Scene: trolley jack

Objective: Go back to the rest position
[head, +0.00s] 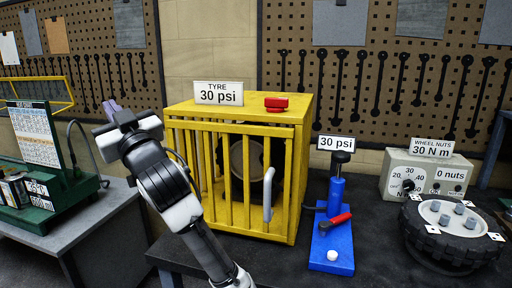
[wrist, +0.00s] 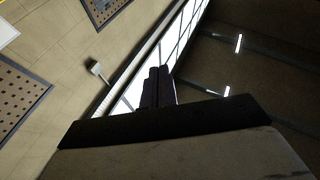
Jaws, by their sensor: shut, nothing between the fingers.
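My gripper (head: 112,108) is raised in front of the wall, to the left of the yellow cage, in the head view. Its purple-grey fingers point up and away from the bench. In the wrist view the two fingers (wrist: 158,86) lie together, shut, with nothing between them.
The yellow cage (head: 208,226) holds a dark wheel and bears a "30 psi" sign and a red block (head: 276,103). A blue jack (head: 333,240), a wheel hub (head: 455,225) and a torque box (head: 428,168) stand to its right. A green stand (head: 38,215) is at the left.

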